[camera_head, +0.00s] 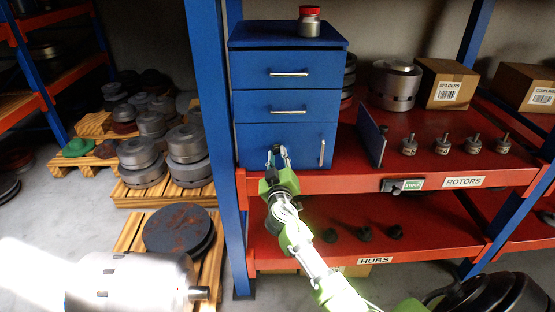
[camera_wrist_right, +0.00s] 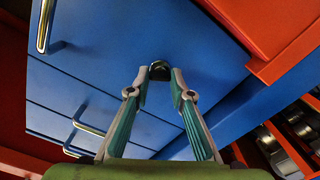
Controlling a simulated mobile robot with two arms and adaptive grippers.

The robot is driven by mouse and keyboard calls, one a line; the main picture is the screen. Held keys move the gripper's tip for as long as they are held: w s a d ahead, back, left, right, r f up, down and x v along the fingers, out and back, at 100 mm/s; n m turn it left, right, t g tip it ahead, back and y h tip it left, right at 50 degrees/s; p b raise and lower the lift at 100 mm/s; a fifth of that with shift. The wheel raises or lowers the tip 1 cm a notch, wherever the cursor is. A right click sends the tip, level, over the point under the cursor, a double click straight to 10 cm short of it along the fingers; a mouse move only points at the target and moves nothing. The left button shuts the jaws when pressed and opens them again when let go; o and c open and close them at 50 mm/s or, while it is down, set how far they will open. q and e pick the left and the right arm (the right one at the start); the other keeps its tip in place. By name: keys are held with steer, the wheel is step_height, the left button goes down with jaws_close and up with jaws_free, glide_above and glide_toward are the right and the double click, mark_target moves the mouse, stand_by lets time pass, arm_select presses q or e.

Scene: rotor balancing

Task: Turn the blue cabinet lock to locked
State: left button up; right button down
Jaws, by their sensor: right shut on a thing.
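The blue cabinet (camera_head: 290,98) stands on the red shelf, with two drawers above a lower door. My right gripper (camera_head: 277,150) is at the upper left part of the lower door in the head view. In the right wrist view the dark round lock knob (camera_wrist_right: 159,70) sits between the fingertips of my right gripper (camera_wrist_right: 159,76), which are closed on its sides. The gripper hides the lock in the head view. The angle of the knob and any lock marking cannot be read. My left gripper is not in view.
A red-lidded jar (camera_head: 309,22) stands on the cabinet top. A thin upright plate (camera_head: 371,138) and several small rotors (camera_head: 443,145) stand on the red shelf to the right. A blue post (camera_head: 215,130) rises just left of the cabinet. The door handle (camera_head: 322,152) sticks out.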

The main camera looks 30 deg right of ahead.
steer(key=n, duration=0.6)
steer(key=shift+n, duration=0.3)
steer(key=n, duration=0.5)
steer(key=shift+p, duration=0.4)
steer(key=shift+n, duration=0.4)
steer(key=c, duration=1.8)
jaws_free()
steer(key=v, duration=1.2)
steer(key=shift+f, duration=0.1)
